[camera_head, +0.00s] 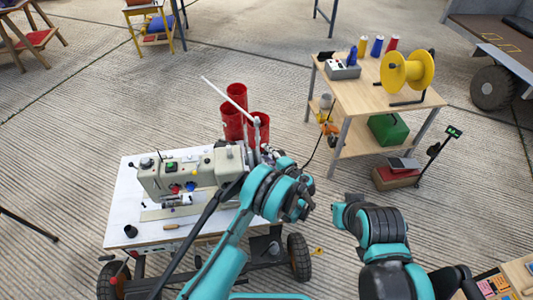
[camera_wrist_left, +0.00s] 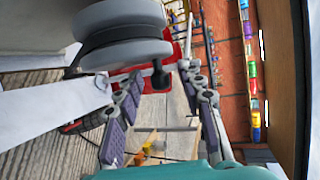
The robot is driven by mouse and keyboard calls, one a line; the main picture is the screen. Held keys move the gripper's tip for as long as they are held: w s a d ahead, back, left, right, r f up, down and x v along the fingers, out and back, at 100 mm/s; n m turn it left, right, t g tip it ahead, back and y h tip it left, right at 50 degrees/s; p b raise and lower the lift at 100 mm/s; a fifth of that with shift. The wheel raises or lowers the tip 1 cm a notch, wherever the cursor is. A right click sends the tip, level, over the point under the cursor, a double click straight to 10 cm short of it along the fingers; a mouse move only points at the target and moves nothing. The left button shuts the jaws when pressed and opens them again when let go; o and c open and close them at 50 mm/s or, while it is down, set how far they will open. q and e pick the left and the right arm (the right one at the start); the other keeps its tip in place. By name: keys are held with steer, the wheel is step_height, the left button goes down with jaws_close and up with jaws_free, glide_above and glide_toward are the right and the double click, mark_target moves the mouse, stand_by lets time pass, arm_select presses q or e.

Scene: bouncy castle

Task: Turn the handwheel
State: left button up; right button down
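A cream sewing machine (camera_head: 190,172) stands on a white-topped wheeled cart (camera_head: 150,232). In the left wrist view, a grey round stepped wheel, apparently the handwheel (camera_wrist_left: 125,48), fills the upper left with a small dark knob (camera_wrist_left: 160,76) sticking out from it. In the head view the handwheel is mostly hidden by my left arm at the machine's right end. My left gripper (camera_head: 262,148) is at that end. In the left wrist view its fingers (camera_wrist_left: 160,92) are spread on either side below the knob, with nothing clearly held. My right arm shows at lower right; its gripper is not visible.
Red cylinders (camera_head: 235,120) stand just behind the machine. A wooden table (camera_head: 345,92) with a yellow spool (camera_head: 407,71) stands at the back right. A red-brown box (camera_head: 396,177) sits on the floor to the right. Open concrete floor lies between the cart and table.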

arm_select(q)
steer(key=v, duration=1.1)
steer(key=shift+s, duration=0.2)
steer(key=shift+r, duration=0.1)
